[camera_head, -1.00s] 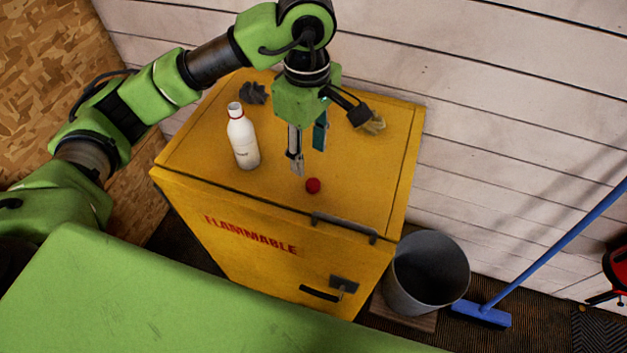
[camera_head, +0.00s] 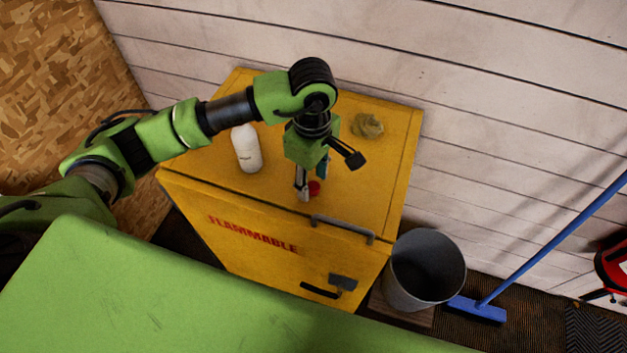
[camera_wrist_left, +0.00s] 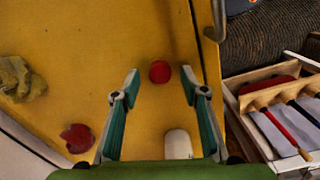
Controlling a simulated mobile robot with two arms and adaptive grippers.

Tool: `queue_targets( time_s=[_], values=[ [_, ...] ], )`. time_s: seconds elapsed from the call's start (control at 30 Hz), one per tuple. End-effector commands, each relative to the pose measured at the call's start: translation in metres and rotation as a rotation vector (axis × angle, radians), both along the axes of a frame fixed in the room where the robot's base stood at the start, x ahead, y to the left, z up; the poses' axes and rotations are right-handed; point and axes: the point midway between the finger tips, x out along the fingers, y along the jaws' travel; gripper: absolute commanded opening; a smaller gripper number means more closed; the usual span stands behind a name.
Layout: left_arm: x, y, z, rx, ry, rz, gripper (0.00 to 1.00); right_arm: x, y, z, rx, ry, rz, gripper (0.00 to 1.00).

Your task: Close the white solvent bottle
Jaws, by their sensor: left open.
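The white bottle (camera_head: 247,152) stands upright on the yellow cabinet. My left arm hides its neck and mouth in the head view; only part of the white bottle (camera_wrist_left: 178,145) shows low in the left wrist view. A small red cap (camera_head: 315,188) lies on the cabinet top to the right of the bottle. My left gripper (camera_head: 311,186) points down at the cap, open and empty. In the left wrist view the red cap (camera_wrist_left: 159,71) lies in line with the gap between the fingertips (camera_wrist_left: 161,84), a little beyond them. My right gripper is not in view.
A handle (camera_head: 342,229) runs along the front edge. A grey bin (camera_head: 425,275) stands beside the cabinet.

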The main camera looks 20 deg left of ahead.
Motion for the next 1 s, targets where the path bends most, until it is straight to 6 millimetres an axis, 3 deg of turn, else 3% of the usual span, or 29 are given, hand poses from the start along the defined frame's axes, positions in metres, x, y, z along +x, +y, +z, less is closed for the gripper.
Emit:
queue_targets(
  time_s=[0.4,0.57,1.0],
  values=[
    [0.0,-0.0003,-0.0071,0.0,-0.001,-0.002,0.4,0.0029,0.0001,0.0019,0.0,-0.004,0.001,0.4],
    [-0.0001,-0.0003,-0.007,0.0,-0.001,-0.002,0.13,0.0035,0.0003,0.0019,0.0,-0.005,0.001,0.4],
    [0.0005,-0.0005,-0.0038,-0.001,-0.002,-0.001,0.13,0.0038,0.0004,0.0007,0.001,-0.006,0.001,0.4]
  ],
)
